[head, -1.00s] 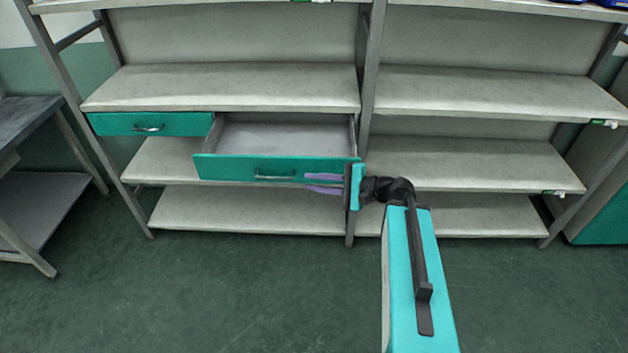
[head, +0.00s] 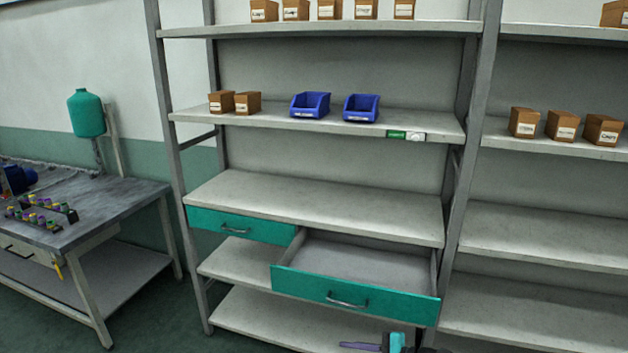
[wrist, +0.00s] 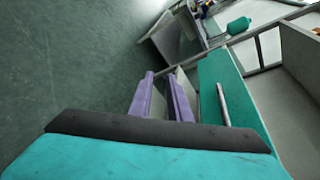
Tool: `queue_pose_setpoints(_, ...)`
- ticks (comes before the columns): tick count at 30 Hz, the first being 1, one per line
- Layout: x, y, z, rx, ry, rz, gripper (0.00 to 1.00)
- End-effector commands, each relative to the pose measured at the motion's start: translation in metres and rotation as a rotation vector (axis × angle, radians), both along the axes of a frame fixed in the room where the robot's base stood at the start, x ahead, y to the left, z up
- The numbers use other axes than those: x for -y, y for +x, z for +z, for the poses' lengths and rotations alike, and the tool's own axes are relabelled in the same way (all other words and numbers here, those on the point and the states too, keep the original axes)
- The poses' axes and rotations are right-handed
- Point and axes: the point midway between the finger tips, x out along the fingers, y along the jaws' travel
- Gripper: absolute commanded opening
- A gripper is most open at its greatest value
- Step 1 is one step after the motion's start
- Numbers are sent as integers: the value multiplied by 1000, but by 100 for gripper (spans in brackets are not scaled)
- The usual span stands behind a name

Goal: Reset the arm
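My gripper (head: 362,346) shows only in part at the bottom edge of the head view, below and in front of the open teal drawer (head: 350,300). In the wrist view its two purple fingers (wrist: 161,78) stand apart with nothing held between them. The drawer is pulled out, and the part of its inside that I see is empty. Its front and handle also show in the wrist view (wrist: 225,95), close beside the fingers and apart from them. Most of my arm is out of the head view.
A shut teal drawer (head: 240,225) is left of the open one. The shelf above carries two blue bins (head: 310,104) and brown boxes (head: 248,102). More boxes (head: 562,125) stand on the right rack. A workbench (head: 100,205) with small parts stands at left. Floor in front is clear.

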Motion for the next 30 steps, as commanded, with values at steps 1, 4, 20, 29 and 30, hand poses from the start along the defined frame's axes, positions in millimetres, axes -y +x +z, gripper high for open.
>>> queue_pose_setpoints(1,-14,-11,-19,-31,-19,33,17)
queue_pose_setpoints(4,-34,-34,-55,-84,-70,98,17)
queue_pose_setpoints(20,-68,-202,-234,-272,-493,566,17)
queue_pose_setpoints(29,-27,-283,-295,-297,-743,865,17)
queue_pose_setpoints(30,-19,-291,-301,-297,-774,905,17)
